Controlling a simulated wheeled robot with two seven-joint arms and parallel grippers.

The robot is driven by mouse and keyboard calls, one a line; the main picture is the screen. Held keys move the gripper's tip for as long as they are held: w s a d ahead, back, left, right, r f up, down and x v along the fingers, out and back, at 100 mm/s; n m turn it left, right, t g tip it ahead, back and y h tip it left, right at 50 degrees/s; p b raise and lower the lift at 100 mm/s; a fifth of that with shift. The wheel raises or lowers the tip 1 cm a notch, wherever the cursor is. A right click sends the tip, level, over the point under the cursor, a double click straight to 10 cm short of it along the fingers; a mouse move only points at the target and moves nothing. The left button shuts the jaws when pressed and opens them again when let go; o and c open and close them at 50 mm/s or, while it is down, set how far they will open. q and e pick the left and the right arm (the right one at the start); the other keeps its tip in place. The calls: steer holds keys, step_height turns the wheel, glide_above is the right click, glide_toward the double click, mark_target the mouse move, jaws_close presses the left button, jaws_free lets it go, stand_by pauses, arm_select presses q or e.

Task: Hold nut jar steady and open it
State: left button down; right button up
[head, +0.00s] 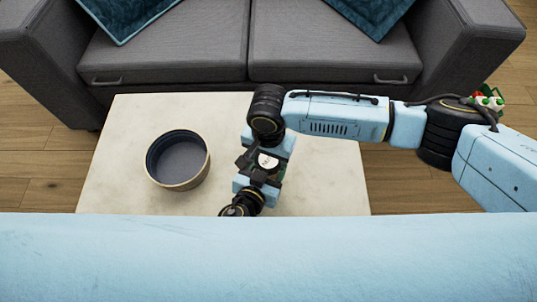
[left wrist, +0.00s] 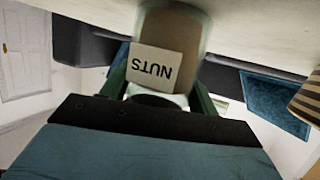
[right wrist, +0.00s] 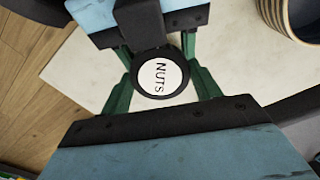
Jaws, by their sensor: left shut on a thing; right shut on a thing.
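The nut jar shows its dark lid with a round white NUTS label (head: 267,160) between my two grippers in the head view. Its body, with a pale NUTS label (left wrist: 154,66), appears upside down in the left wrist view. My left gripper (left wrist: 160,88) is shut on the jar, with a green finger on each side. My right gripper (right wrist: 161,80) comes from above and is shut on the lid (right wrist: 158,77), one green finger on each side. The lid sits over the jar. The grippers hide most of the jar in the head view.
The pale table (head: 120,125) carries a round, dark-lined container (head: 178,160) left of the jar. A grey sofa (head: 250,50) with teal cushions stands behind. The table's left side is otherwise clear. My arm crosses the right side.

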steer(key=n, duration=0.5)
steer(key=shift+n, duration=0.3)
steer(key=n, duration=0.4)
steer(key=o, duration=1.1)
steer(key=shift+s, duration=0.1)
steer(key=shift+a+r, duration=0.1)
